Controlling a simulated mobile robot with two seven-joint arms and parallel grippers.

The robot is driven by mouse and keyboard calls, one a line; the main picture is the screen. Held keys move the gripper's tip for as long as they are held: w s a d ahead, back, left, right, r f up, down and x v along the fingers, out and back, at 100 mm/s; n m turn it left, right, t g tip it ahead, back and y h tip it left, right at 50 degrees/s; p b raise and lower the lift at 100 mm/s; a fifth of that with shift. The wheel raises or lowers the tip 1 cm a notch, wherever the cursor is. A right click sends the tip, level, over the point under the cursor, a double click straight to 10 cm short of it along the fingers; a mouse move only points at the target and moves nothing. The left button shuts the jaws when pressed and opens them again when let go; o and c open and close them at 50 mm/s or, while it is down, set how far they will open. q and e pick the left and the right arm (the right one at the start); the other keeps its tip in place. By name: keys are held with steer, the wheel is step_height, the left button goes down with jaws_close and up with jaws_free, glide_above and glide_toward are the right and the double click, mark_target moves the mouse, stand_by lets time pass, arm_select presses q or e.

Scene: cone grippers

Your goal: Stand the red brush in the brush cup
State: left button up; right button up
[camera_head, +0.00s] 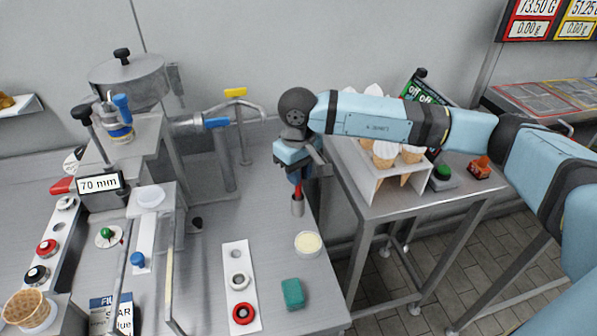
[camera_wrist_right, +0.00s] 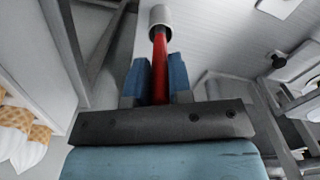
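My right gripper (camera_head: 297,171) is above the right edge of the steel worktop, pointing down. Its blue fingers are on either side of the red brush (camera_head: 298,191), seemingly closed on its handle; in the right wrist view the red handle (camera_wrist_right: 160,68) shows between the fingers (camera_wrist_right: 158,72). The brush's lower end goes into the mouth of a small grey cylinder (camera_head: 298,208), which looks like the brush cup and also shows in the right wrist view (camera_wrist_right: 160,17). The brush tip is hidden. The brush looks nearly upright. My left gripper is not in view.
A round tub with pale yellow contents (camera_head: 308,243) and a green sponge (camera_head: 292,293) lie in front of the cup. A white cone stand (camera_head: 372,178) is to the right. A tap with a blue handle (camera_head: 216,123) is behind left.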

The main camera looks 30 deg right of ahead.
steer(key=o, duration=0.4)
steer(key=shift+r, duration=0.1)
step_height(320, 180, up, 14)
steer(key=shift+f, duration=0.2)
stand_by(0.5)
stand_by(0.4)
